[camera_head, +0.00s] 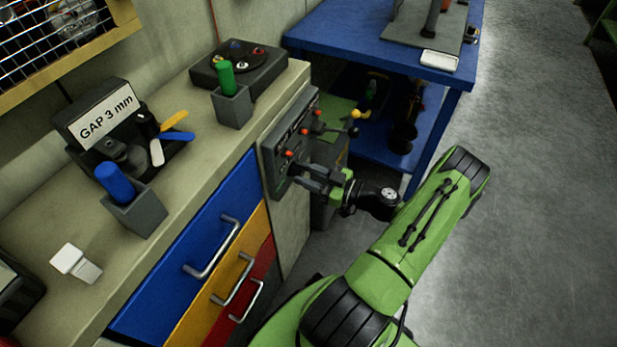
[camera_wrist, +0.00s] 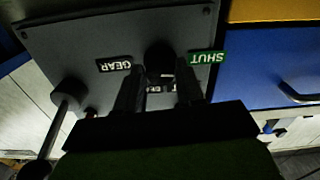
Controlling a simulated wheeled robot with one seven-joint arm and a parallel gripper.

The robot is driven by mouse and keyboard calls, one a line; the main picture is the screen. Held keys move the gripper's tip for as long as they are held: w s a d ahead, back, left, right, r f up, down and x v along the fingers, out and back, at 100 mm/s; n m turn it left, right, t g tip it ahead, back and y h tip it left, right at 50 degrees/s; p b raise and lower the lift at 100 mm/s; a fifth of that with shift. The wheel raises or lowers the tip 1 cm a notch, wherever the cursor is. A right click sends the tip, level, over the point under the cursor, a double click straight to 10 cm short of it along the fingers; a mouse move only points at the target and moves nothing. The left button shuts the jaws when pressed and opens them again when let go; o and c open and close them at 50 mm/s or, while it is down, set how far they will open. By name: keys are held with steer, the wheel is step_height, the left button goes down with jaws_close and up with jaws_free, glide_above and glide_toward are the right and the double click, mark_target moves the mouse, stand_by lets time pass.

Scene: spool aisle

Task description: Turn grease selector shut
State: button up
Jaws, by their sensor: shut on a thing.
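The dark control panel (camera_head: 273,163) is fixed at the end of the bench and carries several levers. In the wrist view the panel (camera_wrist: 90,38) fills the upper middle. A dark round selector hub (camera_wrist: 160,55) sits between the labels. My gripper (camera_head: 305,177) is at the panel's lower part, its fingers shut on the selector handle. The wrist view shows my gripper (camera_wrist: 159,82) just below the hub. The fingers partly hide a third label, and I cannot tell which label the selector points at.
Another lever (camera_wrist: 68,95) is left in the wrist view. A blue table (camera_head: 345,37) stands behind. The floor at right is clear.

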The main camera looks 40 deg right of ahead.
steer(key=shift+f+n, duration=0.1)
steer(key=shift+n, duration=0.4)
steer(key=o, duration=1)
steer(key=shift+o, duration=0.2)
steer(key=p+v, duration=0.2)
steer(key=v, duration=1.4)
steer(key=shift+w+a, duration=0.1)
